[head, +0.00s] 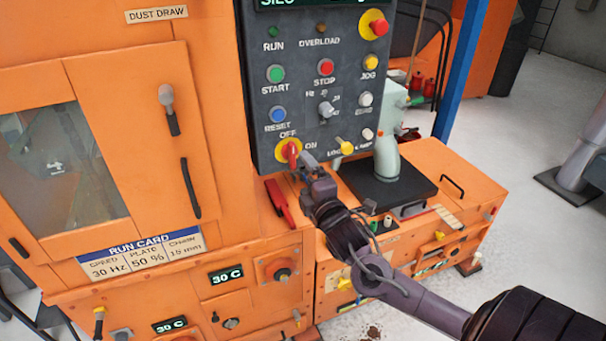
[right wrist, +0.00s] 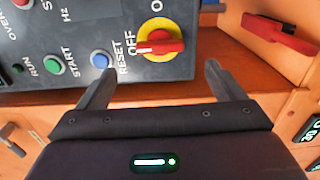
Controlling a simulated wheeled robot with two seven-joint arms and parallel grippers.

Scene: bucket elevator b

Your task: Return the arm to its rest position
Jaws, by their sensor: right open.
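My right gripper (head: 308,165) is in front of the lower edge of a dark control panel (head: 290,100), close to the red and yellow OFF/ON rotary switch (head: 288,151). In the right wrist view my right gripper (right wrist: 155,85) has its two fingers spread wide with nothing between them. The switch (right wrist: 160,45) shows beyond the fingertips there, apart from them, with its red handle lying towards the OFF mark. My right arm (head: 400,285) reaches in from the lower right. My left gripper is not in view.
An orange machine (head: 130,180) with a window, handles and a run card (head: 140,255) fills the left. A red lever (head: 279,202) sticks out below the panel. A lower orange cabinet (head: 440,175) with a grey-green pipe stands right. A blue post (head: 457,70) rises behind. Open floor lies right.

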